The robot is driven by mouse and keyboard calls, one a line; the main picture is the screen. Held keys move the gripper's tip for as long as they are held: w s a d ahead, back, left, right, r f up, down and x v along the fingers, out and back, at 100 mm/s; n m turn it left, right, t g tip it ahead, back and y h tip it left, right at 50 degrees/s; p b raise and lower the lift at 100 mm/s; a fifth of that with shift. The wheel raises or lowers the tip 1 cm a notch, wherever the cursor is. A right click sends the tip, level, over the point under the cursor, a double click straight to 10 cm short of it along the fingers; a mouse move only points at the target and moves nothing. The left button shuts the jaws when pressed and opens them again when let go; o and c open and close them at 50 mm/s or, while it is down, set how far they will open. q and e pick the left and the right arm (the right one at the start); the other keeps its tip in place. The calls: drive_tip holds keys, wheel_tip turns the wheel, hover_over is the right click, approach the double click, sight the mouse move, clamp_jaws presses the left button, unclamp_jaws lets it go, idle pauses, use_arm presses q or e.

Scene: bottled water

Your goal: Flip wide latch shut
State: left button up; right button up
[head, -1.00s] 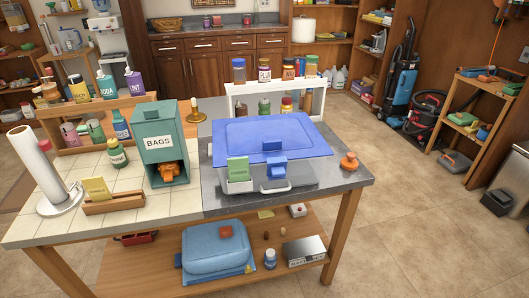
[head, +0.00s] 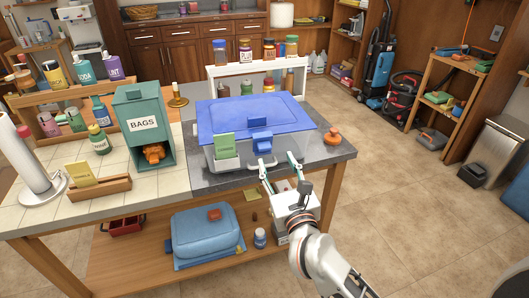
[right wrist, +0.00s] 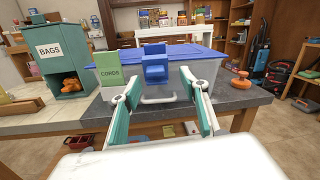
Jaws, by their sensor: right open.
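A clear storage bin (head: 232,152) with a blue lid (head: 255,114) stands on the grey part of the table. Its wide blue latch (head: 262,144) sticks out from the middle of the front side, below the lid edge. It also shows in the right wrist view (right wrist: 155,66), where it looks raised away from the bin wall. My right gripper (head: 276,162) is open and empty in front of the bin, just below the latch. In the right wrist view its two fingers (right wrist: 161,100) spread to either side below the latch, not visibly touching it. My left gripper is not in view.
A green card (head: 224,146) stands at the bin's front left. An orange knobbed object (head: 333,137) is to the bin's right. A green BAGS dispenser (head: 143,125) stands left, and a white rack of jars (head: 258,70) behind. The lower shelf holds a blue case (head: 207,235).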

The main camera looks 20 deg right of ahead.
sight(265, 147)
drive_tip(key=shift+m+g+y, duration=0.3)
drive_tip(key=shift+m, duration=0.4)
drive_tip(key=w, duration=0.8)
drive_tip(key=shift+w+a+f, duration=0.15)
drive_tip(key=shift+a+f, duration=0.1)
drive_tip(key=c, duration=1.1)
